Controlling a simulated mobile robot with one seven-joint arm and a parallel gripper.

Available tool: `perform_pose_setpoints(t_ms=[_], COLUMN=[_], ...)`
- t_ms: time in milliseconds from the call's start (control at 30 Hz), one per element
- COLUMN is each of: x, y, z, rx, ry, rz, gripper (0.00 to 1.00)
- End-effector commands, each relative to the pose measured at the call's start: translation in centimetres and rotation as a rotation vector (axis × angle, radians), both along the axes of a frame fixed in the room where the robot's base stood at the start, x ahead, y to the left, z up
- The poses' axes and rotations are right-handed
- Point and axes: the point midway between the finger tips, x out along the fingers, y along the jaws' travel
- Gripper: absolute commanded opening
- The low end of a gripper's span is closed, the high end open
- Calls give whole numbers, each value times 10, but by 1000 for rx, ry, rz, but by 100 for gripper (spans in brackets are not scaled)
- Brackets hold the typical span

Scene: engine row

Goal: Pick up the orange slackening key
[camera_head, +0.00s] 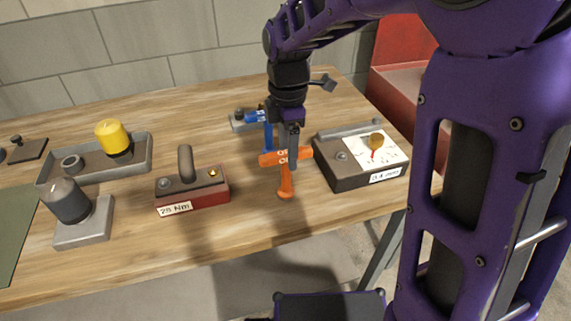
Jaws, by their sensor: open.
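The orange key (286,184) is T-shaped, with dark-bordered white lettering on its crossbar and a handle reaching toward the bench's front edge. It is at the middle right of the wooden bench. My gripper (292,160) points down over the crossbar and hides part of it and its lettering. The gripper is open. I cannot tell whether a finger touches the key or whether the key sits between both fingers. A similar blue key (268,137) is just behind, partly hidden by my gripper.
A dark gauge box (345,180) labelled "0.4 mm" stands close on the right. A grey tray (52,178) with a yellow cylinder (112,136) is further left. Bare wood lies in front of the key.

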Motion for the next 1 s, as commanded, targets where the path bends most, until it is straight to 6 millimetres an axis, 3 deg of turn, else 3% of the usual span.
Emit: perform_pose_setpoints(t_ms=[267, 533, 833, 1000], x=[2, 7, 7, 8], y=[1, 3, 2, 3], z=[-22, -60, -65, -64], rx=[-1, 0, 1, 1], ry=[2, 1, -2, -2], rz=[0, 0, -1, -1], gripper=[65, 65, 65, 36])
